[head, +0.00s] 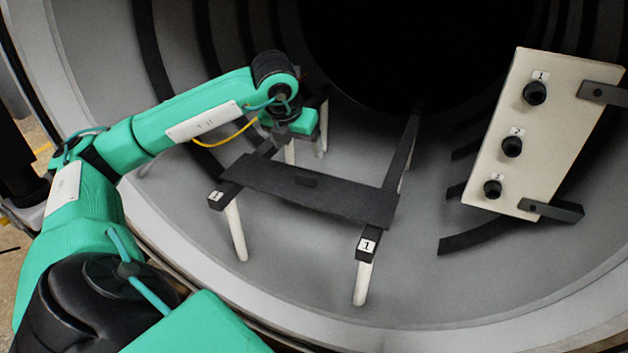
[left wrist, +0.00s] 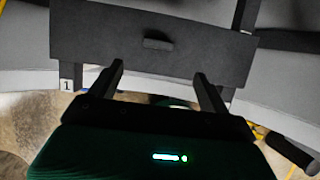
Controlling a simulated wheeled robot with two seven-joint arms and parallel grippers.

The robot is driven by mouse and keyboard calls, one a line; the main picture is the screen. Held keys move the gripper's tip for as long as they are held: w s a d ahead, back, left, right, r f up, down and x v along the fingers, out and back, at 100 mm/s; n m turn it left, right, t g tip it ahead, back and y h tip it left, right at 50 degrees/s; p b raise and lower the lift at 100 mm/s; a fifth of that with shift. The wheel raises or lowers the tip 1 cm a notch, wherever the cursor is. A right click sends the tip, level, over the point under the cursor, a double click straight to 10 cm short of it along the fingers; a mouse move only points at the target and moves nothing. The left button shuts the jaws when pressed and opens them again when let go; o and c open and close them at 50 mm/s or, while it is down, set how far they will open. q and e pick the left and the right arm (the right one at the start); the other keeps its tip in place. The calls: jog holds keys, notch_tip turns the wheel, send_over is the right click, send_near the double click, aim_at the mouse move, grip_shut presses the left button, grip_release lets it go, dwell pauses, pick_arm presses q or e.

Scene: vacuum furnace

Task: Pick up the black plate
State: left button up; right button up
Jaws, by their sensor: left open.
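The black plate (head: 340,197) lies flat across the front of two dark rails on white legs, inside the furnace. A small raised black handle (head: 306,181) stands near its middle. In the left wrist view the plate (left wrist: 95,40) fills the upper middle, with its handle (left wrist: 157,44) ahead of the gap between the fingers. My left gripper (left wrist: 160,76) is open and empty, with its fingers apart and pointing toward the plate. In the head view its green body sits behind the plate's left part, and its fingertips are largely hidden. My right gripper is not in view.
The rails bear labels marked 1, such as on the right front rail end (head: 367,246). A pale panel (head: 540,120) with several black knobs stands on dark brackets at the right. The curved grey furnace wall surrounds everything. The plate's top looks clear except for the handle.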

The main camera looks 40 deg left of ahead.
pick_arm(q)
jog(key=p, duration=0.1)
send_over(306, 175)
jog(key=s+d, duration=0.1)
jog(key=s, duration=0.2)
jog(key=f, duration=0.6)
jog(key=shift+w, duration=0.25)
jog(key=shift+w+f, duration=0.2)
jog(key=shift+f, duration=0.15)
jog(key=shift+w+a+f+p, duration=0.1)
jog(key=shift+f+p, duration=0.2)
jog(key=shift+f, duration=0.2)
jog(key=p+x, duration=0.1)
jog(key=x, duration=0.2)
jog(key=shift+f, duration=0.3)
jog(key=shift+w+a+f+p, duration=0.1)
jog(key=shift+a+f+p, duration=0.05)
jog(key=shift+f+p, duration=0.2)
jog(key=shift+f, duration=0.15)
jog(key=c, duration=1)
grip_shut()
jog(key=shift+w, duration=0.15)
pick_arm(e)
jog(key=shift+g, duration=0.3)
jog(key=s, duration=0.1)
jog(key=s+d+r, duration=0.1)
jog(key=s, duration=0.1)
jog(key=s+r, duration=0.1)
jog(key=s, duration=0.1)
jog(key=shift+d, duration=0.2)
